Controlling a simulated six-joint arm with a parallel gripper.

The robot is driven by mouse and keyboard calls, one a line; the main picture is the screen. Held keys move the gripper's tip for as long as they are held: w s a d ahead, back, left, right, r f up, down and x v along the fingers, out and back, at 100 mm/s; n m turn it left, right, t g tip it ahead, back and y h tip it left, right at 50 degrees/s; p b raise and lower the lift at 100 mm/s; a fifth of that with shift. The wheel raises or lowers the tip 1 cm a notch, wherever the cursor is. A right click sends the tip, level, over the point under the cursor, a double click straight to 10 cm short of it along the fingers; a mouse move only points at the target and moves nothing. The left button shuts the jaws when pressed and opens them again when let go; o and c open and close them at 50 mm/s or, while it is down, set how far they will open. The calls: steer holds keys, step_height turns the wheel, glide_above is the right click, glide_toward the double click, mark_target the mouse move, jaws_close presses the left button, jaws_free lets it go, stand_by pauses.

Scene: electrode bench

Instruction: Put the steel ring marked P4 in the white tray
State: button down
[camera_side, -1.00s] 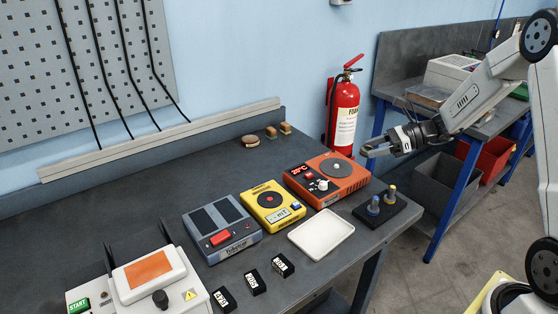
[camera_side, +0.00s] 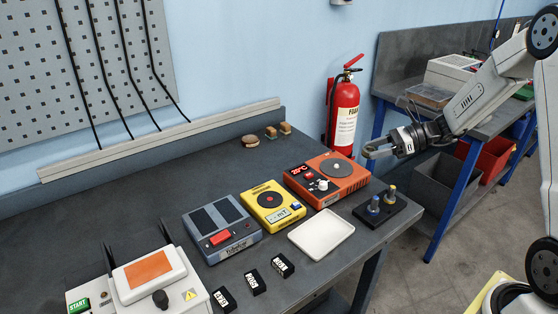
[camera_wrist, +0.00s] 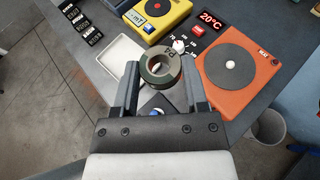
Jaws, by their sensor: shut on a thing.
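My gripper (camera_side: 370,152) hangs in the air beyond the right end of the bench in the side view. The ring cannot be made out in the side view. The white tray (camera_side: 322,235) lies flat and empty on the bench, in front of the orange stirrer and to the lower left of my gripper. The tray also shows at the upper left in the wrist view (camera_wrist: 116,62).
Around the tray stand the orange hotplate stirrer (camera_side: 336,178), the yellow device (camera_side: 272,207), a black block with two pegs (camera_side: 379,208) and small black labelled blocks (camera_side: 283,265). A red extinguisher (camera_side: 345,115) stands behind the bench.

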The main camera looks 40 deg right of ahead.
steer(key=a+f+m+t+h, duration=0.1)
steer(key=a+f+m+h, duration=0.1)
steer(key=a+f, duration=0.3)
steer(key=s+a+f+m+t+h, duration=0.1)
steer(key=a+f, duration=0.3)
steer(key=a, duration=0.6)
steer(key=shift+s+a+f+m+t+h, duration=0.2)
steer(key=shift+a+f+m+t+h, duration=0.2)
steer(key=shift+m+t+h, duration=0.35)
glide_above(328, 236)
steer(key=shift+f, duration=2.15)
steer(key=shift+f, duration=0.1)
steer(key=shift+f, duration=1.7)
steer(key=shift+f, duration=0.1)
